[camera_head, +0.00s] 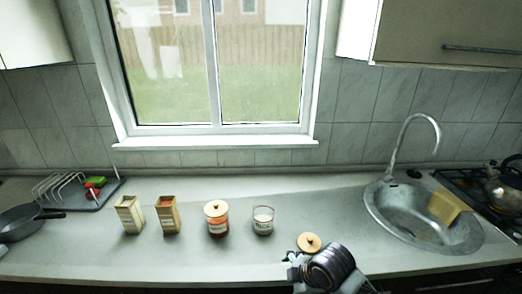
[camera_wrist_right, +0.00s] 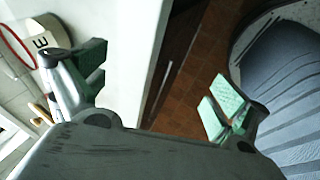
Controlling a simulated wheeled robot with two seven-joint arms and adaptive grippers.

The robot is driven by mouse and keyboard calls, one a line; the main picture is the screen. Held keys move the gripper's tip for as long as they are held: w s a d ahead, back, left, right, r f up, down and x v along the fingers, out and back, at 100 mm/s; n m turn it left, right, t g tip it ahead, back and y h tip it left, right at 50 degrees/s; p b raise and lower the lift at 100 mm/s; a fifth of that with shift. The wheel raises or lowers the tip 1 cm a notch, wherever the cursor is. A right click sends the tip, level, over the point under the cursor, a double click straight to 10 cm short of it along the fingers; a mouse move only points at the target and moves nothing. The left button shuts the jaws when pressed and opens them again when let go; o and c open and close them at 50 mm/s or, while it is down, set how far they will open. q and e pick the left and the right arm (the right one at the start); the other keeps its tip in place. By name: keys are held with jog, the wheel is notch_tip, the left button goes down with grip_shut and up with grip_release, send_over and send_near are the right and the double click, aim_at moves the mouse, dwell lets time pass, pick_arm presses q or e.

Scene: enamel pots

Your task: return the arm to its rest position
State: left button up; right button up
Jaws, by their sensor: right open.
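My right gripper (camera_head: 296,270) is at the front edge of the counter, just below a round wooden lid (camera_head: 309,242) with a knob. In the right wrist view its two green-padded fingers (camera_wrist_right: 160,82) are spread wide with nothing between them. The lid lies on the counter to the right of an open pale pot (camera_head: 263,220). A pot with an orange-brown body and its lid on (camera_head: 217,224) stands to the left of that. Further left are a brown open box (camera_head: 168,216) and a cream open box (camera_head: 129,216). My left gripper is not in view.
A sink (camera_head: 402,228) with a tap (camera_head: 408,140) and a yellow item (camera_head: 447,206) is on the right. A kettle (camera_head: 505,188) is on the stove. A dish rack (camera_head: 62,190) and a dark pan (camera_head: 18,226) are on the left. The counter's front strip is mostly clear.

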jog(key=s+d+f+m+h, duration=0.2)
jog(key=s+d+f+m, duration=0.1)
jog(key=s+d+m, duration=0.4)
jog(key=s+d+f+m+h, duration=0.1)
jog(key=s+d+f+m, duration=0.2)
jog(key=s+d+m, duration=0.55)
notch_tip(320, 180, down, 34)
jog(key=a+g, duration=0.2)
jog(key=s+d+f, duration=0.2)
jog(key=s+f, duration=0.7)
jog(key=s, duration=0.2)
jog(key=s+d+f+g, duration=0.1)
jog(key=s+d+f, duration=0.1)
jog(key=s+f, duration=0.8)
jog(key=shift+s, duration=0.45)
